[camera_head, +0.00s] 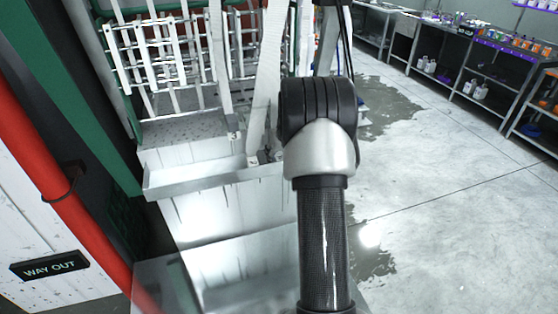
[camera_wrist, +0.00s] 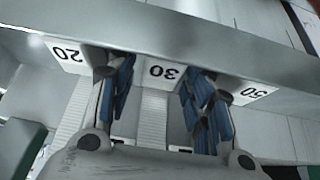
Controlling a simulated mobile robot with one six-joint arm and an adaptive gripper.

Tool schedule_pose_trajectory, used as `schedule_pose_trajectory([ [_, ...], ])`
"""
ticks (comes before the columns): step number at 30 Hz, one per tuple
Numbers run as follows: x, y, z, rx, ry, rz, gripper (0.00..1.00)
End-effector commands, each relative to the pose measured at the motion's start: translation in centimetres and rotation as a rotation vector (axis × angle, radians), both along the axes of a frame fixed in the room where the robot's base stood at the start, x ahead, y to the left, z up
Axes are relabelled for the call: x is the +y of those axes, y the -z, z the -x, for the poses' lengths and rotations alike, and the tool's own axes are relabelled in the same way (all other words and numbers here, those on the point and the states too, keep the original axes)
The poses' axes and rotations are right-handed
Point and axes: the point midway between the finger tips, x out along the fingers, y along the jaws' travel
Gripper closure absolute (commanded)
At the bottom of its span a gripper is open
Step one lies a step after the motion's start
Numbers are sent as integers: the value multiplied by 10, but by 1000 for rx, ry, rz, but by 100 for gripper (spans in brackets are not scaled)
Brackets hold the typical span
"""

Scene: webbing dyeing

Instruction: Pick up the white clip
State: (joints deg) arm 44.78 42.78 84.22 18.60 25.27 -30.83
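I cannot make out a white clip for certain in either view. In the wrist view my gripper (camera_wrist: 163,84) is open, its two fingers spread wide with nothing clearly held. Blue pieces (camera_wrist: 205,112) show beside both fingers. I cannot tell whether they are loose clips or part of the fingers. Beyond the fingertips is a grey metal ledge (camera_wrist: 180,40) with white labels reading 20 (camera_wrist: 66,53), 30 (camera_wrist: 163,72) and 50 (camera_wrist: 253,92). Pale ribbed strips (camera_wrist: 152,118) lie below the labels. In the head view my gripper cannot be made out.
In the head view a metal trough (camera_head: 205,178) fronts a white rack (camera_head: 150,55). A red pipe (camera_head: 60,185) and a "WAY OUT" sign (camera_head: 49,264) stand at left. Shelves with bottles (camera_head: 480,90) stand back right. The concrete floor (camera_head: 450,190) is open, with wet patches.

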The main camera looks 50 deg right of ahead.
Motion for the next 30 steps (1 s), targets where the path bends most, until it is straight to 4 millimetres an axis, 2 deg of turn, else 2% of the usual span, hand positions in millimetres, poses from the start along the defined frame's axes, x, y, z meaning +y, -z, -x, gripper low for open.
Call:
schedule_pose_trajectory([
  [2, 0, 0, 0, 0, 0, 0, 61],
  [17, 0, 0, 0, 0, 0, 0, 95],
  [25, 0, -1, 0, 0, 0, 0, 95],
  [30, 0, -13, 0, -2, 0, 1, 95],
])
